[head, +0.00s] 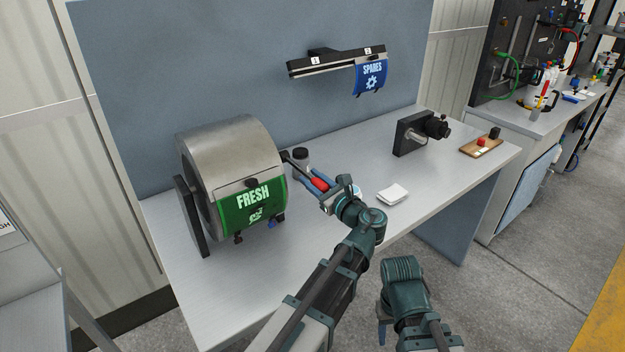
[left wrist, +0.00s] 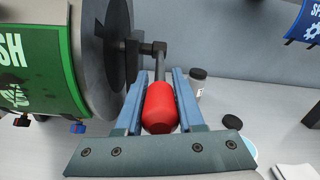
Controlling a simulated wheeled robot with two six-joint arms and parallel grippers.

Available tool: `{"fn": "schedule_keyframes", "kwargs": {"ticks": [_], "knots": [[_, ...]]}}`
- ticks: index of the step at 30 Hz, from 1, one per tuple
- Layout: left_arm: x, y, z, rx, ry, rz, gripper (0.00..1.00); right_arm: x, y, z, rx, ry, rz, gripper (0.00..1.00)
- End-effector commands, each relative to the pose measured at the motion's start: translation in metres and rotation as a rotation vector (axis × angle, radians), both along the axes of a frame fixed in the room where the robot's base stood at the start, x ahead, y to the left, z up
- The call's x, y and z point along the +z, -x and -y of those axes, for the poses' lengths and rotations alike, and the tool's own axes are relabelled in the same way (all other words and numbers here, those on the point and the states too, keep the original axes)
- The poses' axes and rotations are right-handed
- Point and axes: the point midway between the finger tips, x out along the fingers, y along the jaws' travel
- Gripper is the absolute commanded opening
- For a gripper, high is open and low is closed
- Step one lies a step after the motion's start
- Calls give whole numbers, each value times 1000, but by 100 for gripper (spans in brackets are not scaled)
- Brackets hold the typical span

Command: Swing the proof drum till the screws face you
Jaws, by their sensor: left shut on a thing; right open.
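The proof drum (head: 228,155) is a grey metal cylinder on the left of the bench, with a green plate (head: 252,205) marked FRESH on its near side. A crank with a red handle (left wrist: 160,108) comes off the drum's right end. My left gripper (left wrist: 160,85) is shut on that red handle, one blue finger on each side. My right gripper (head: 382,330) hangs low, off the bench's front edge, open and partly hidden.
A rail (head: 335,62) numbered 1 and 2 on the back panel holds a blue SPARES sheet (head: 371,76). A dark-lidded jar (head: 301,160) stands behind the handle. White pads (head: 393,194), a black device (head: 420,132) and a wooden tray (head: 482,148) lie to the right.

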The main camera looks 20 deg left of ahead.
Motion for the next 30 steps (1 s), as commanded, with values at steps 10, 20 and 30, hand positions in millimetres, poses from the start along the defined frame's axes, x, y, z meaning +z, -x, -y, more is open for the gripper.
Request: {"fn": "schedule_keyframes", "kwargs": {"ticks": [10, 20, 30], "knots": [[0, 1, 0, 1, 1, -1, 0, 0, 0, 0, 0, 0, 0, 50], [0, 1, 0, 2, 1, -1, 0, 0, 0, 0, 0, 0, 0, 50], [11, 1, 0, 1, 32, -25, 0, 20, 0, 0, 0, 0, 0, 50]]}}
